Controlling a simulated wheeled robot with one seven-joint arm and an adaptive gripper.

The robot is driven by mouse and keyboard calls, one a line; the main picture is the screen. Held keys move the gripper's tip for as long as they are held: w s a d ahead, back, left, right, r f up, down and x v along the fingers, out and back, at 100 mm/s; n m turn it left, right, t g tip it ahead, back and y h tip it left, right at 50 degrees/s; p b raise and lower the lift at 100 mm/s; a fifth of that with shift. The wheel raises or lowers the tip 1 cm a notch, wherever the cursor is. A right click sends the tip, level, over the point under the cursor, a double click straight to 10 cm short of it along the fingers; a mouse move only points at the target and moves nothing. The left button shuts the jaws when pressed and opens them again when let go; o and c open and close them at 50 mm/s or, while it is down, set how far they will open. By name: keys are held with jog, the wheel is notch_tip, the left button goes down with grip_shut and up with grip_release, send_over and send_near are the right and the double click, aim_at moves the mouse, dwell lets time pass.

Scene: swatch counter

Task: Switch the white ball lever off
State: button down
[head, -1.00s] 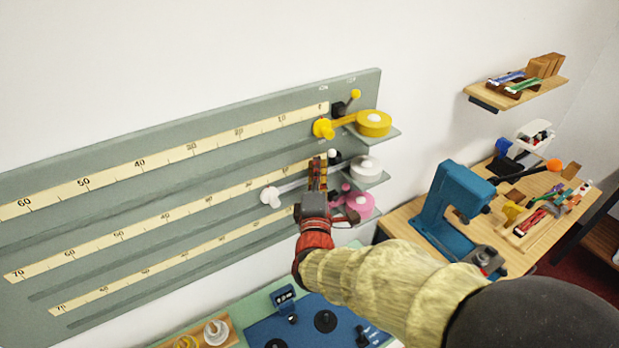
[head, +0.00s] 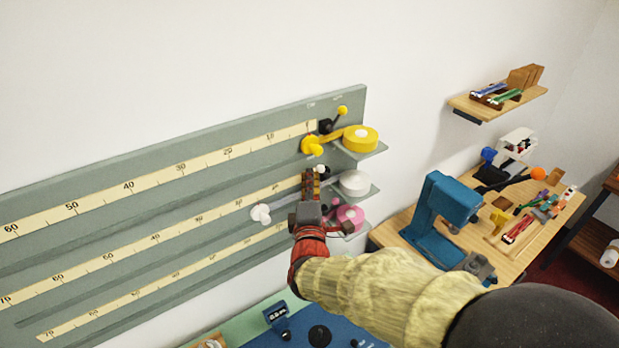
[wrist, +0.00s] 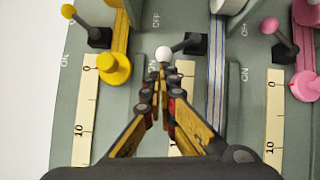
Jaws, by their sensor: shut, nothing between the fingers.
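The white ball lever has a white ball (wrist: 163,54) on a short arm from a dark base (wrist: 196,44). In the wrist view the ball leans left of its base, a little toward the ON mark (wrist: 152,68) and away from the OFF mark (wrist: 155,20). The ball also shows in the head view (head: 320,169). My gripper (wrist: 161,84) is shut and empty, its tips just on the ON side of the ball. I cannot tell whether they touch it. In the head view my gripper (head: 311,174) partly hides the lever's surroundings.
A yellow ball lever (wrist: 68,10) and a pink ball lever (wrist: 269,25) flank the white one. A yellow knob (wrist: 114,68) and white ribbon roll (head: 355,183) are close by. A blue press (head: 441,215) stands on the wooden table at right.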

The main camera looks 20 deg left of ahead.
jog(key=shift+w+d+r+m+g+p, duration=0.1)
jog(key=shift+w+r+m+g+p, duration=0.05)
jog(key=shift+r+m+p, duration=0.3)
jog(key=shift+w+d+r+m+g+p, duration=0.15)
jog(key=shift+m+p, duration=0.1)
jog(key=shift+p, duration=0.3)
jog(key=w+d+r+m+g+p, duration=0.1)
jog(key=m, duration=0.1)
jog(key=w+d+r+m+g+p, duration=0.1)
jog(key=g+p, duration=0.1)
jog(key=w+d+m+g+p, duration=0.1)
jog(key=m+p, duration=0.1)
jog(key=shift+w+d+r+m+g, duration=0.15)
jog(key=shift+w+r+m+g, duration=0.15)
jog(key=shift+w+r, duration=0.1)
jog(key=shift+w+d+r, duration=0.1)
jog(key=shift+w+d, duration=0.15)
jog(key=shift+w, duration=0.05)
dwell(0.6)
dwell(0.6)
jog(key=shift+r+p, duration=0.8)
jog(key=shift+p, duration=0.15)
